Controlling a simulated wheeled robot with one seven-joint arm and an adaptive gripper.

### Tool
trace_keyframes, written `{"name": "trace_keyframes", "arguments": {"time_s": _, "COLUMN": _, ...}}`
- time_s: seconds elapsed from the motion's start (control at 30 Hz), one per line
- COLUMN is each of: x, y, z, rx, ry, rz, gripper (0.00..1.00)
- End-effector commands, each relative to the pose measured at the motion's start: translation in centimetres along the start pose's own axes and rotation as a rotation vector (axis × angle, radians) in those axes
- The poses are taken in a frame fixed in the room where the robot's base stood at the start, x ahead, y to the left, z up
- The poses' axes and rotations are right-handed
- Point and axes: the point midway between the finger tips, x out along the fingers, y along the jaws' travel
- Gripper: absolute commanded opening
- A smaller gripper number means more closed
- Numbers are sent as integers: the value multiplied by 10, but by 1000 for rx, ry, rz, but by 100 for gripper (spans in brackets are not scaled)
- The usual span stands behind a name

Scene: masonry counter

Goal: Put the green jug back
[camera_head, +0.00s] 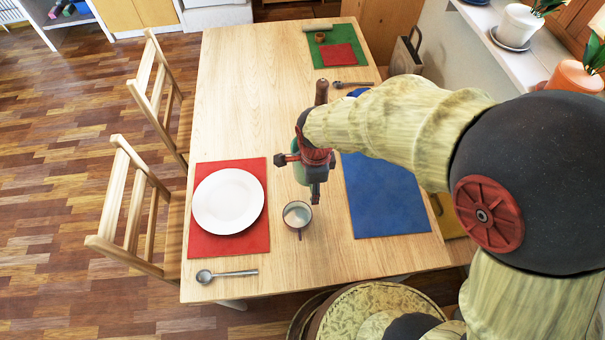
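A green thing, which looks like the green jug (299,173), shows in the head view right at my gripper (298,176), over the middle of the table. Only a small part of it is visible; the red and dark parts of my gripper and wrist cover the rest. The dark fingers lie close around or beside it. I cannot tell whether they are closed on it, or whether the jug stands on the table or is lifted.
A grey-brown cup (297,223) stands just in front of my gripper. A white plate (228,201) lies on a red mat (230,250) to the left, a blue mat (386,205) to the right. A spoon (226,274) lies near the front edge. The table's (240,90) far left is clear.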

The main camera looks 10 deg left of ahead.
Motion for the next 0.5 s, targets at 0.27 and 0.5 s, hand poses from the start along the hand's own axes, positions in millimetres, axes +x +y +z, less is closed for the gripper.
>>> {"name": "trace_keyframes", "arguments": {"time_s": 0.27, "x": 30, "y": -58, "z": 7, "rx": -1, "ry": -1, "rz": -3, "gripper": 0}}
{"name": "trace_keyframes", "arguments": {"time_s": 0.5, "x": 67, "y": -83, "z": 10, "rx": -1, "ry": 0, "rz": -1, "gripper": 0}}
